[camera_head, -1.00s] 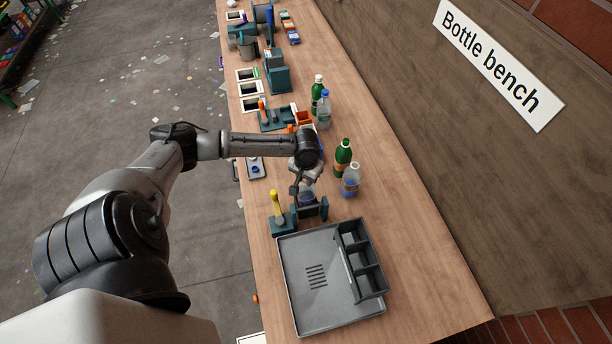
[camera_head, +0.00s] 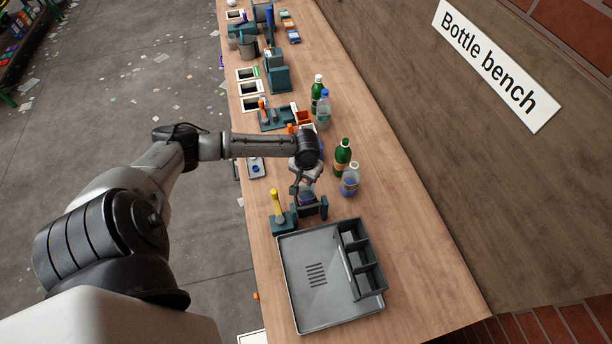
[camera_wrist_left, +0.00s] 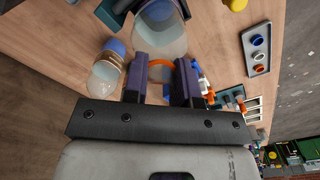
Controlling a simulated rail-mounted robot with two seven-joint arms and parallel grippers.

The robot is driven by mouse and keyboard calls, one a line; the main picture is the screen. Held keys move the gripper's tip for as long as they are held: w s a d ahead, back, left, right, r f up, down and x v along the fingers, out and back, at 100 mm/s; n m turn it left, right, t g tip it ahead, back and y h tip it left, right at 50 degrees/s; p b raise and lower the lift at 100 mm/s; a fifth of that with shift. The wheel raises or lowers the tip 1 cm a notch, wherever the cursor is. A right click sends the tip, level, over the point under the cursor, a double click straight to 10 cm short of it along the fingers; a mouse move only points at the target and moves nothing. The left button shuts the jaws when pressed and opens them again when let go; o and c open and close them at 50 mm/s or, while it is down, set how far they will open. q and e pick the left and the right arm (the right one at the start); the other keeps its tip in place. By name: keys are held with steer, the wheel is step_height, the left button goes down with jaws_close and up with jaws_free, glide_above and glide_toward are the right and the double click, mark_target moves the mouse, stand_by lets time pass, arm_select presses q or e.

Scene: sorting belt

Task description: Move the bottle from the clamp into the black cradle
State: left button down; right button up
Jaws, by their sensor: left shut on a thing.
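The clear bottle (camera_wrist_left: 158,38) stands in the teal clamp (camera_head: 283,223), which has a yellow handle (camera_head: 275,202). The clamp's jaw also shows at the top of the left wrist view (camera_wrist_left: 114,12). My left gripper (camera_wrist_left: 161,66) is shut on the bottle near its orange ring. In the head view, my left gripper (camera_head: 304,184) is over the clamp and hides much of the bottle. The black cradle (camera_head: 361,259) has three compartments, which look empty, and sits on the right side of a grey tray (camera_head: 304,308). My right gripper is not in view.
Another green bottle (camera_head: 317,92) and clear bottle (camera_head: 323,112) stand farther back. The bench right of the tray is clear, up to the wall.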

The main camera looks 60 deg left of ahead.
arm_select(q)
steer(key=shift+f, duration=0.25)
stand_by(0.3)
steer(key=shift+f, duration=0.6)
steer(key=c, duration=0.8)
jaws_free()
step_height(320, 180, up, 13)
steer(key=shift+f+b, duration=0.2)
steer(key=shift+b, duration=0.4)
steer(key=shift+r, duration=0.65)
